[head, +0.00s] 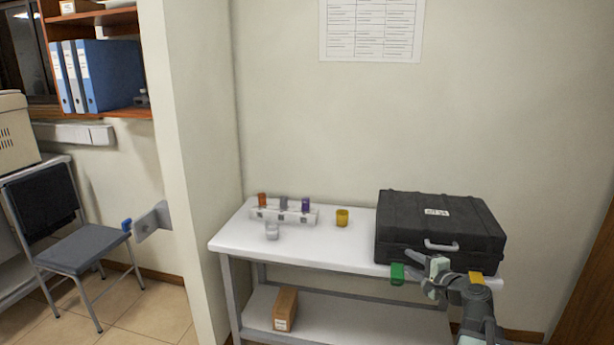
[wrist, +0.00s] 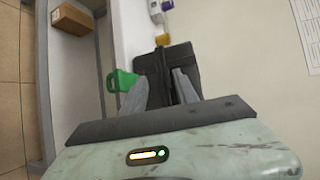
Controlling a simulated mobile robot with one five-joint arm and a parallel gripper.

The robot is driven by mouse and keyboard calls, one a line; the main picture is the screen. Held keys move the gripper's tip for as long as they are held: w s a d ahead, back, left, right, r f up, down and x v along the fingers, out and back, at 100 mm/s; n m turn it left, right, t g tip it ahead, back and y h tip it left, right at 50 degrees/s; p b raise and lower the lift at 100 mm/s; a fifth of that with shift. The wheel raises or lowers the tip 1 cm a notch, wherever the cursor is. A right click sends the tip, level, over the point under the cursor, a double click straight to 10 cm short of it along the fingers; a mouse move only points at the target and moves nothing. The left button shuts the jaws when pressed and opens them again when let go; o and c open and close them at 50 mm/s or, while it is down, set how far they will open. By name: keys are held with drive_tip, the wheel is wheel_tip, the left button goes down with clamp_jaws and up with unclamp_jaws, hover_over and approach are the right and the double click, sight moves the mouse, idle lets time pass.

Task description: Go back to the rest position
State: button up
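My gripper (head: 433,276) is at the front right edge of the white table, in front of the black case. In the wrist view its two fingers (wrist: 162,78) stand apart, with nothing held between them. The closed black case (head: 440,222) lies on the right of the table, its handle facing front; part of it shows beyond the fingers in the wrist view (wrist: 180,60). A green item (head: 397,273) is at the table's front edge, left of my gripper; it also shows beside the left finger in the wrist view (wrist: 122,81).
The white table (head: 300,252) also bears a rack (head: 285,215) with several coloured pieces, a clear cup (head: 272,231) and a yellow cup (head: 342,217). A cardboard box (head: 285,309) sits on the lower shelf. A chair (head: 75,240) stands left beyond a wall edge.

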drive_tip(key=s+a+f+n+g+y, duration=0.1)
drive_tip(key=a+f+n+g, duration=0.25)
drive_tip(key=a, duration=0.75)
drive_tip(key=s+a+f+n+g+y, duration=0.1)
drive_tip(key=a+f+n+g+y, duration=0.2)
drive_tip(key=a, duration=0.8)
drive_tip(key=s+a+f+n+g+h, duration=0.4)
drive_tip(key=s+a+f+n+g, duration=0.1)
drive_tip(key=s+f+n, duration=0.3)
drive_tip(key=s+d+f+g+h, duration=0.3)
drive_tip(key=s+d+f+h, duration=0.15)
drive_tip(key=s+d, duration=0.4)
wheel_tip(320, 180, up, 17)
drive_tip(key=n+p, duration=0.1)
drive_tip(key=p, duration=1.5)
drive_tip(key=shift+w+a+r+p, duration=0.15)
drive_tip(key=shift+w+p, duration=0.25)
